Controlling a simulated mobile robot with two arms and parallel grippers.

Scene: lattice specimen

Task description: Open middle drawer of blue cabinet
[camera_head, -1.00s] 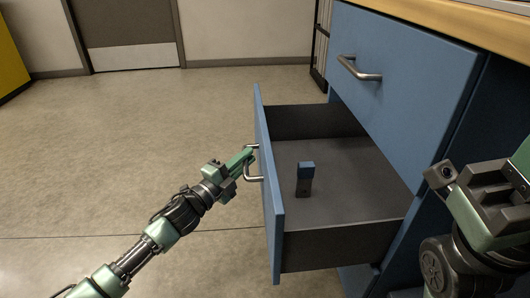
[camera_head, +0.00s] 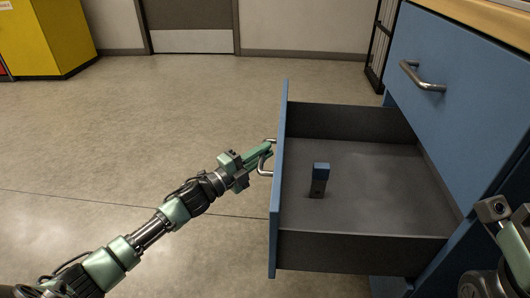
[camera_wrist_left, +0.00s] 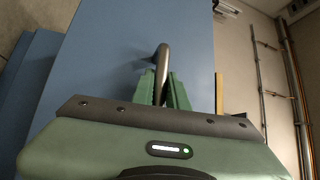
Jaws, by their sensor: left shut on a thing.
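The blue cabinet (camera_head: 465,100) stands at the right in the head view. Its middle drawer (camera_head: 350,240) is pulled well out, with its blue front (camera_head: 279,195) facing left and its dark grey inside showing. A small dark block with a blue top (camera_head: 319,180) stands upright in the drawer. My left gripper (camera_head: 265,153) is shut on the drawer's metal handle (camera_head: 264,166). In the left wrist view, the green fingers (camera_wrist_left: 165,90) close on both sides of the handle bar (camera_wrist_left: 162,65). My right gripper (camera_head: 515,230) shows only partly at the right edge, its fingertips unclear.
The upper drawer with its metal handle (camera_head: 422,77) is closed, below a wooden top (camera_head: 490,25). A yellow cabinet (camera_head: 55,40) stands at the far left, near a grey door (camera_head: 190,25). The floor (camera_head: 130,130) left of the drawer is clear.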

